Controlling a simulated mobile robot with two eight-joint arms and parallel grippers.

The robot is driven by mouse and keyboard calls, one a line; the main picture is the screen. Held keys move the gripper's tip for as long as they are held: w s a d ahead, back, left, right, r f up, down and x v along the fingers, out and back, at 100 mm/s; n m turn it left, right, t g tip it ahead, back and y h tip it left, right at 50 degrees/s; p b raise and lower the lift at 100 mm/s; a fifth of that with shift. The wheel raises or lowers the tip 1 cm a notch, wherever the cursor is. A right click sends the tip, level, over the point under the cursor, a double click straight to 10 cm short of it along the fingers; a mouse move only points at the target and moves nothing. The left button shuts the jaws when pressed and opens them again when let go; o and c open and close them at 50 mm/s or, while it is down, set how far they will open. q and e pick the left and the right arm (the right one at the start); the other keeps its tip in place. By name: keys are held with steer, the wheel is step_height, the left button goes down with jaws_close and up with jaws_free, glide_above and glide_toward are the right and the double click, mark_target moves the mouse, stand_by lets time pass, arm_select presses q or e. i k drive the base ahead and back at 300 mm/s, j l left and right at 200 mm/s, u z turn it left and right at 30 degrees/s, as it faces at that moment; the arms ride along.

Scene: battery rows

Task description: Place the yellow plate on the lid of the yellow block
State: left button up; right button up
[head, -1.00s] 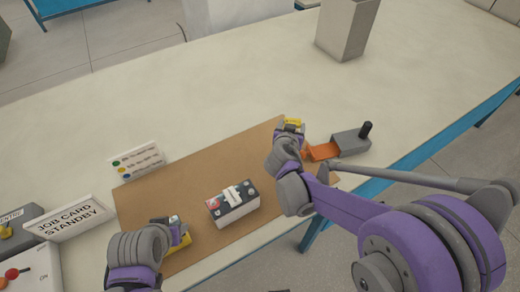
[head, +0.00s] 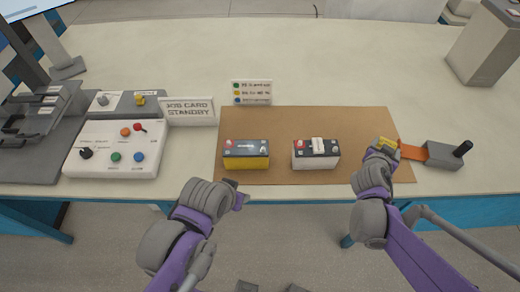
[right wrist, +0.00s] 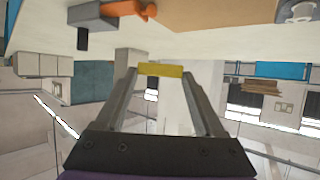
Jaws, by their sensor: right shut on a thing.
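The yellow block (head: 246,161) stands on the brown mat, with a dark lid (head: 246,146) carrying small terminals and a pale label. No yellow plate lies on that lid. The yellow plate (head: 387,143) is in my right gripper (head: 382,149), near the right end of the mat. In the right wrist view the yellow plate (right wrist: 161,70) spans the two fingertips of my right gripper (right wrist: 162,75), which is shut on it. My left gripper (head: 240,200) is in front of the table edge, apart from the yellow block; its finger gap is unclear.
A white block (head: 317,162) with a white piece on its dark lid stands right of the yellow block. The brown mat (head: 345,120) is clear behind both. An orange and grey tool (head: 440,153) lies at right. A control box (head: 115,150) and signs stand at left.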

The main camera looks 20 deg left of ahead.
mark_target(246, 147)
steer(key=u, duration=2.7)
steer(key=k+l+u, duration=0.1)
steer(key=k+l, duration=0.15)
steer(key=l, duration=0.2)
steer(key=k+l+u, duration=0.15)
steer(key=l, duration=0.3)
steer(key=k, duration=0.1)
